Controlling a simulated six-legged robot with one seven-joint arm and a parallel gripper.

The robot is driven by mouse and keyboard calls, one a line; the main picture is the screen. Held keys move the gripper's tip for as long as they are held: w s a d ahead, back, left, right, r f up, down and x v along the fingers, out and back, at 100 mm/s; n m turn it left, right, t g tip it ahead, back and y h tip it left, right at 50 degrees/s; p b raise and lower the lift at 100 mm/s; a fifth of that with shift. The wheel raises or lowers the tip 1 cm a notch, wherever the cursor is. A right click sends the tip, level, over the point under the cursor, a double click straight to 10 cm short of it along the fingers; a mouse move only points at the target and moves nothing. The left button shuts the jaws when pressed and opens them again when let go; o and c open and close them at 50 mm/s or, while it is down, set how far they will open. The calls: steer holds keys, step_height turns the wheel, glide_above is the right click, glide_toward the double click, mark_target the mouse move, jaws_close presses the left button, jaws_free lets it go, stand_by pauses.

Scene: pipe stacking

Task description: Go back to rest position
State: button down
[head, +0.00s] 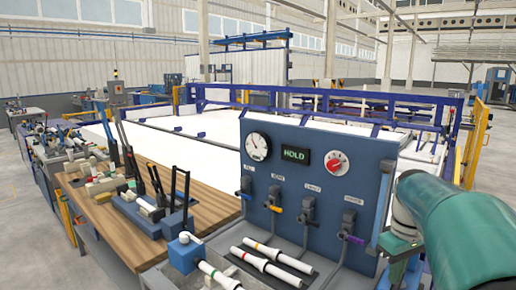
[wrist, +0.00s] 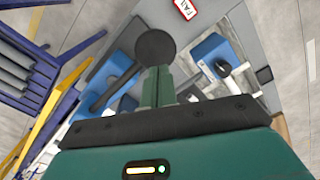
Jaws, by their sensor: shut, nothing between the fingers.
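My gripper (wrist: 158,88) shows in the wrist view as two green fingers closed together, with nothing visible between them. A dark round knob (wrist: 155,46) appears just beyond the fingertips; I cannot tell whether they touch. In the head view my teal arm (head: 455,230) is at the right edge, beside the blue panel (head: 375,165); the gripper cannot be made out there. Several white pipes with coloured bands (head: 270,267) lie in front of the panel.
A wooden bench (head: 205,205) with dark-levered tools (head: 155,190) stands at left. The panel carries a gauge (head: 257,147), a HOLD display (head: 295,156), a red knob (head: 336,162) and several valves (head: 308,208). A blue rail frame (head: 330,97) lies behind. The wrist view shows blue tool parts (wrist: 208,52) nearby.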

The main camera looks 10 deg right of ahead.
steer(key=s+a+f+t, duration=0.1)
steer(key=s+a, duration=0.4)
steer(key=a, duration=0.8)
steer(key=s+a+f+m+t, duration=0.1)
steer(key=s+a+t, duration=0.3)
steer(key=a, duration=0.9)
steer(key=shift+s+m+t, duration=0.3)
steer(key=shift+s, duration=0.2)
